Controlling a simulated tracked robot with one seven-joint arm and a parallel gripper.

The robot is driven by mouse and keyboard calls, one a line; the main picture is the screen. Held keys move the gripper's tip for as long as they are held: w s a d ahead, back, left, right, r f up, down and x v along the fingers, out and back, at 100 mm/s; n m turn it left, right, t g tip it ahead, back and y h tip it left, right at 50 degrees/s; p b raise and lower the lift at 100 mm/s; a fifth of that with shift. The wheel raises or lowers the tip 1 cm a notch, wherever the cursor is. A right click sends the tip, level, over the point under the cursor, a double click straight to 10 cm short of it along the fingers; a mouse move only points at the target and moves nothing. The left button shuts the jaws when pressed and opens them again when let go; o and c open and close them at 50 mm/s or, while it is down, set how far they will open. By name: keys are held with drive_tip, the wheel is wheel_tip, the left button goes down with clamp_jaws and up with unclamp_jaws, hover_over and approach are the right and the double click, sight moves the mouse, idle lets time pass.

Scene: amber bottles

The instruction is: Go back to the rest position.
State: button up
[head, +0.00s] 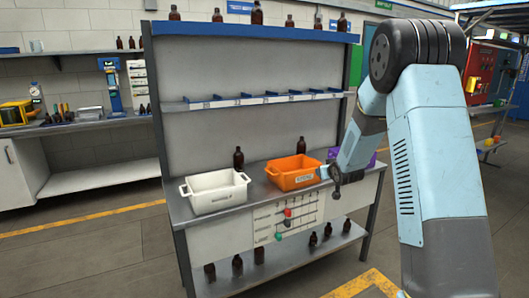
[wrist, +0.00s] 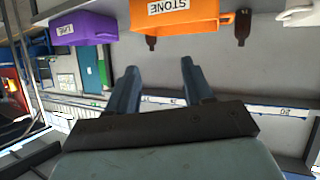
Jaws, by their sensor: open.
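My gripper (head: 335,184) is in front of the bench, just right of the orange bin (head: 294,172). In the wrist view its two fingers (wrist: 160,82) are spread apart with nothing between them. It is open and empty. My arm rises from the gripper to the right side of the head view and hides part of the purple bin (head: 374,158).
A white bin (head: 216,192) stands left of the orange one. Amber bottles stand behind the bins (head: 239,158), on the top shelf (head: 257,14) and on the lower shelf (head: 238,263). The wrist view is upside down. Open floor (head: 90,255) lies left.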

drive_tip(key=s+d+r+m+g+h, duration=0.1)
drive_tip(key=s+r+g, duration=0.1)
drive_tip(key=s+r, duration=0.75)
drive_tip(key=s+r+m+g+h, duration=0.1)
drive_tip(key=s+r, duration=0.5)
drive_tip(key=s, duration=0.6)
drive_tip(key=s+a+r+g, duration=0.1)
drive_tip(key=s+g, duration=0.3)
drive_tip(key=s, duration=2.5)
drive_tip(key=shift+s+a+r+m+y, duration=0.3)
drive_tip(key=shift+s+a+r+y, duration=0.05)
drive_tip(key=shift+a+r+y, duration=0.05)
